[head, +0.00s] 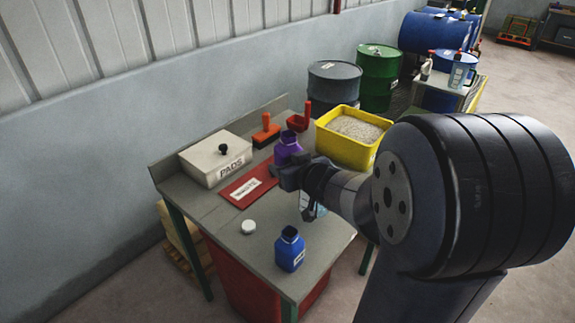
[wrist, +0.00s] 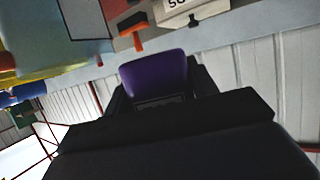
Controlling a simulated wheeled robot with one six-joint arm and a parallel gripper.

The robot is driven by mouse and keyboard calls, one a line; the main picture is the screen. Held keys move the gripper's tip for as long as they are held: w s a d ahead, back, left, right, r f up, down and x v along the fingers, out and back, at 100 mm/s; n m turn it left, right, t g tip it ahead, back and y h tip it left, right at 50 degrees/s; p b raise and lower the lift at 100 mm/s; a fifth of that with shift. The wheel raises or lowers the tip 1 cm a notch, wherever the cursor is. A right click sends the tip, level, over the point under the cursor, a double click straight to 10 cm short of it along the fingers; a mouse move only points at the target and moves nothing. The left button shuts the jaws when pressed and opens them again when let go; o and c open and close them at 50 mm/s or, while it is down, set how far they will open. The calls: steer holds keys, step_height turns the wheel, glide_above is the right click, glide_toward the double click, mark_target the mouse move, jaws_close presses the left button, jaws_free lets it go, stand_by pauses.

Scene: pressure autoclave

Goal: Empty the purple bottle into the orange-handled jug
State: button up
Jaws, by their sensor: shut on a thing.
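The purple bottle (head: 287,146) is held in my gripper (head: 285,176) above the workbench, its neck up and a little tilted in the head view. The wrist view shows the purple bottle (wrist: 156,74) between the dark jaws (wrist: 158,103), which are shut on it.
Drums stand behind. The bench's front left is clear.

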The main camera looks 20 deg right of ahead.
mark_target(289, 155)
steer(key=shift+d+r+p, duration=0.15)
steer(key=shift+r+p, duration=0.05)
steer(key=shift+p, duration=0.85)
steer(key=shift+w+d+r+m+y+p, duration=0.2)
steer(key=shift+m+y+p, duration=0.3)
steer(key=shift+p, duration=0.85)
steer(key=shift+s+d+r+m+y+p, duration=0.1)
steer(key=shift+d+m+y+p, duration=0.35)
steer(key=shift+p, duration=0.85)
steer(key=shift+m+p, duration=0.45)
steer(key=shift+p, duration=0.3)
steer(key=shift+a+r+m+y+p, duration=0.2)
steer(key=shift+m+y+p, duration=0.25)
steer(key=shift+p, duration=0.5)
steer(key=shift+a+m+y+p, duration=0.5)
steer(key=shift+a+m+p, duration=0.2)
steer(key=shift+m+p, duration=0.35)
steer(key=shift+s+a+m+y+p, duration=0.25)
steer(key=shift+a+m+y+p, duration=0.45)
steer(key=shift+m, duration=0.3)
steer(key=shift+a+f+m+t+y, duration=0.15)
steer(key=shift+m+t+y, duration=0.2)
steer(key=shift+m, duration=0.45)
steer(key=shift+f+m+t+y, duration=0.2)
steer(key=shift+m+t+y, duration=0.1)
steer(key=shift+m, duration=0.5)
steer(key=shift+f+m+t+y, duration=0.15)
steer(key=shift+f+m+y, duration=0.1)
steer(key=shift+m, duration=0.55)
